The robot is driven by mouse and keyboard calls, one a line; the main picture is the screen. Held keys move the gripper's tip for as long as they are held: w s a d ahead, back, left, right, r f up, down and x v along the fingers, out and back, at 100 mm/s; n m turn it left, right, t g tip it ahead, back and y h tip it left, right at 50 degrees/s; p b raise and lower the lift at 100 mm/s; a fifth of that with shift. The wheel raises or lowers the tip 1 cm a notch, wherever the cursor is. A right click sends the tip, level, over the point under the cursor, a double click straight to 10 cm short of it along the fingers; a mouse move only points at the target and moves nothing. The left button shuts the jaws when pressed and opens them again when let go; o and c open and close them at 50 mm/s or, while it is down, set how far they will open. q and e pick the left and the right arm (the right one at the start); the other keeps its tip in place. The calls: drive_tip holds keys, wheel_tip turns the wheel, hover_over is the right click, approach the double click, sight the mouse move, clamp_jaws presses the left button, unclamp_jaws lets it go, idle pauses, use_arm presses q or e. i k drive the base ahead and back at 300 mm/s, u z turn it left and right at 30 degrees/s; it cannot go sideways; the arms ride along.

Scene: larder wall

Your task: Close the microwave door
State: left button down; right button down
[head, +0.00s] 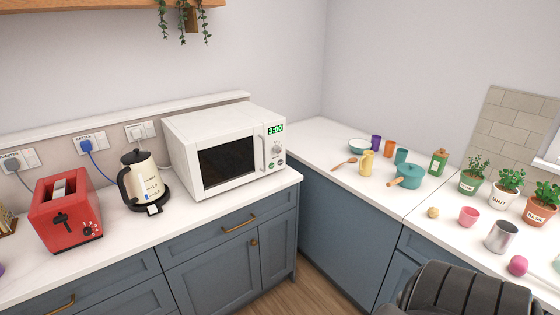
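The white microwave (222,148) stands on the worktop left of the room corner, its front turned toward the lower right. Its door (226,162) has a dark window and a grey upright handle (263,153) on its right side. The door looks flush with the body; I see no clear gap, but cannot tell whether it is fully shut. The control panel (275,148) right of the handle has a green lit display.
A cream kettle (145,182) stands close left of the microwave, with a red toaster (66,210) further left. The right worktop holds a teal pot (411,176), cups and potted herbs.

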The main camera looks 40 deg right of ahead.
sight(222, 162)
drive_tip(key=z, duration=1.15)
drive_tip(key=i, duration=1.1)
drive_tip(key=z, duration=0.75)
